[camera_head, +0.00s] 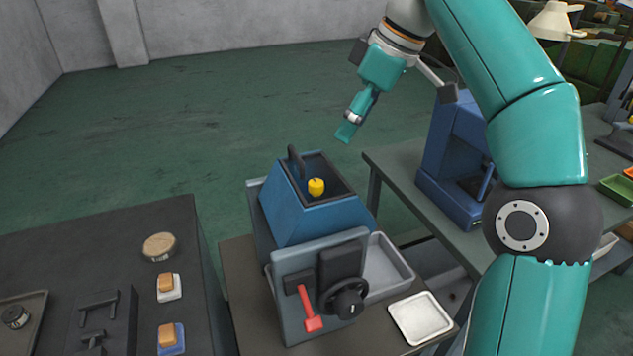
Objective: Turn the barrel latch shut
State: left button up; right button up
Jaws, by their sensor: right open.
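The machine in the middle has a blue body (305,221) with an open top and a yellow piece (316,187) inside. A dark upright handle (296,162) stands at its back left rim. Its grey front plate (292,264) carries a red lever (308,309) pointing down and a round black knob (345,300). I cannot tell which of these parts is the barrel latch. My right gripper (349,129) is open and empty. It hangs above and behind the machine, apart from it. My left gripper is out of view.
A white tray (420,318) and a grey bin (389,268) are right of the machine. A dark bench (110,245) with small blocks is at left. A second blue machine (447,165) stands on the right table, partly behind my arm. Green floor is open behind.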

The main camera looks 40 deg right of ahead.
aim_at(318, 183)
jog(key=b+x, duration=0.4)
jog(key=x, duration=0.9)
jog(key=shift+a+f+b, duration=0.1)
jog(key=shift+f+b, duration=0.05)
jog(key=shift+b, duration=0.2)
jog(key=shift+w+a+f, duration=0.15)
jog(key=shift+w+f, duration=0.05)
jog(key=shift+f, duration=0.2)
grip_shut()
